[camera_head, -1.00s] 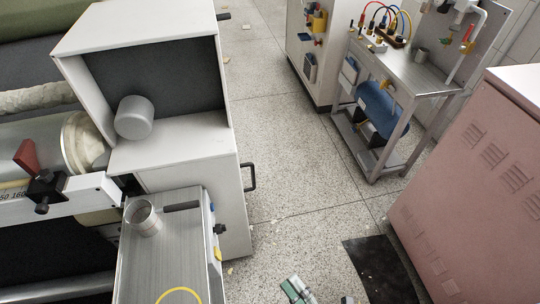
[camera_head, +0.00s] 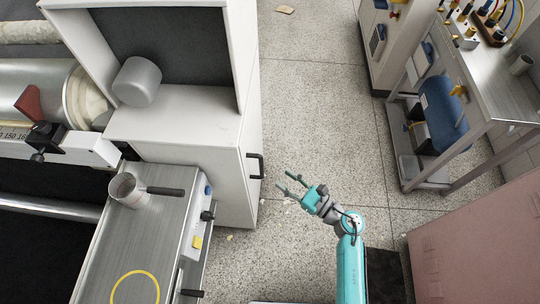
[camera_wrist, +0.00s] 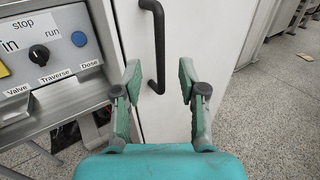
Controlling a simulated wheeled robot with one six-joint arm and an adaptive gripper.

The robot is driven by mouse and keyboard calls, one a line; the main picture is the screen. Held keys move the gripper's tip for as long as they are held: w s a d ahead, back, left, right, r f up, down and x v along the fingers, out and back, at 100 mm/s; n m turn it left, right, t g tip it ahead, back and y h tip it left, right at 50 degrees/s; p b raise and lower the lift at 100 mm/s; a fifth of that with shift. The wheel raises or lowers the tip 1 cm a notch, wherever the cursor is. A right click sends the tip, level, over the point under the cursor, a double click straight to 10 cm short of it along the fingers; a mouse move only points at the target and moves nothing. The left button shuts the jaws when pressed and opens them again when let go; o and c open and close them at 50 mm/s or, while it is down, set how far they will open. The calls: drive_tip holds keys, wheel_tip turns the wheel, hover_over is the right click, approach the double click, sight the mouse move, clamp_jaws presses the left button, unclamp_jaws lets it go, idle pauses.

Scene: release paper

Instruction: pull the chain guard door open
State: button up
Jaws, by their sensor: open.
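The chain guard door is a white panel (camera_wrist: 215,40) with a black bar handle. In the head view the handle (camera_head: 257,166) stands out from the right side of the white cabinet (camera_head: 222,178). My gripper (camera_head: 284,182) is open to the right of the handle, with its fingers pointing toward the cabinet. In the wrist view the upright handle (camera_wrist: 158,50) appears between the two green fingers of my gripper (camera_wrist: 159,72), nearer the left one. The fingers look short of the handle and are not closed on it. The door appears shut.
A metal bench with a control panel (camera_wrist: 45,52) adjoins the cabinet on the left. A metal cup (camera_head: 128,190) stands on its top. A pink cabinet (camera_head: 480,245) and a metal cart (camera_head: 470,125) stand at the right.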

sight(261, 163)
drive_tip(key=x, duration=1)
drive_tip(key=shift+w+a, duration=0.1)
drive_tip(key=shift+a, duration=0.15)
clamp_jaws()
